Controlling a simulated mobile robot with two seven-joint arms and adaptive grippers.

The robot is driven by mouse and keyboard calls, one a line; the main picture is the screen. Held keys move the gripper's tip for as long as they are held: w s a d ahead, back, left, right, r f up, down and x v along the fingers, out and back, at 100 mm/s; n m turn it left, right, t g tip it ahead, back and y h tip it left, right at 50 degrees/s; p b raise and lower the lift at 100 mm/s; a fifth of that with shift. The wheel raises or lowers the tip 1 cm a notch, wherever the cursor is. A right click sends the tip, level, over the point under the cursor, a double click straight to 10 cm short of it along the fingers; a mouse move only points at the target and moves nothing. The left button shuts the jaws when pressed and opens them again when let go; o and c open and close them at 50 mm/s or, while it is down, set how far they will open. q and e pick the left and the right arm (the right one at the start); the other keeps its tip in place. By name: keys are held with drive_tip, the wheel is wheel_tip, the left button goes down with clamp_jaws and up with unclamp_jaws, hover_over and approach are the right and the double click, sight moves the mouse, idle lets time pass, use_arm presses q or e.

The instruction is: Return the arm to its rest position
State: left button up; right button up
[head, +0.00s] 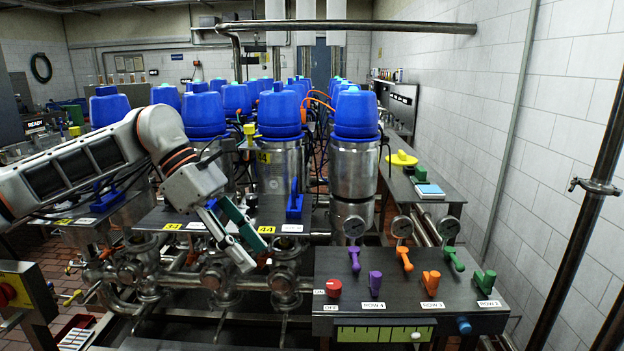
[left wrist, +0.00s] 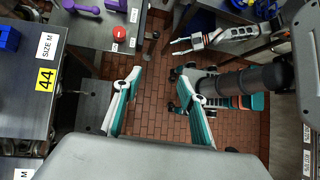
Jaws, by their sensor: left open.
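My left arm comes in from the left in the head view. Its gripper (head: 255,254) hangs in front of the steel pipework, pointing down and to the right, left of the control panel (head: 400,285). Its two teal and grey fingers are apart with nothing between them. In the left wrist view the same gripper (left wrist: 160,80) is open and empty, with brick floor (left wrist: 150,110) between its fingers. The right gripper is not in the head view.
The panel carries a red knob (head: 333,288) and several purple, orange and green handles. Blue-capped steel valves (head: 279,115) stand in rows behind the gripper. A side bench (head: 440,197) runs along the white tiled wall (head: 560,150). A labelled ledge (left wrist: 30,80) lies left of the fingers.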

use_arm(q)
drive_tip(key=s+d+f+n+h, duration=0.35)
drive_tip(key=d+h, duration=0.25)
drive_tip(key=d, duration=0.3)
drive_tip(key=s+d+f+n+h, duration=0.25)
drive_tip(key=d+n+h, duration=0.3)
drive_tip(key=d, duration=0.35)
drive_tip(key=w+a+f+n+t+y, duration=0.2)
drive_tip(key=a+f+n+t+y, duration=0.3)
drive_tip(key=a+f+n+t, duration=0.8)
drive_tip(key=w+a+f+n+t+y, duration=0.15)
drive_tip(key=f+n+t+y, duration=0.35)
drive_tip(key=f+n, duration=0.95)
drive_tip(key=s+a+f+n+g+y, duration=0.2)
drive_tip(key=s+a+f+n+y, duration=0.1)
drive_tip(key=s+a+f+n, duration=0.4)
drive_tip(key=s+a+f+n+g+y, duration=0.3)
drive_tip(key=s+a+f+n, duration=0.4)
drive_tip(key=s+f, duration=0.4)
drive_tip(key=shift+s+a+g+y, duration=0.3)
drive_tip(key=shift+s+y, duration=0.15)
drive_tip(key=shift+s, duration=0.55)
drive_tip(key=shift+w+d+r, duration=0.1)
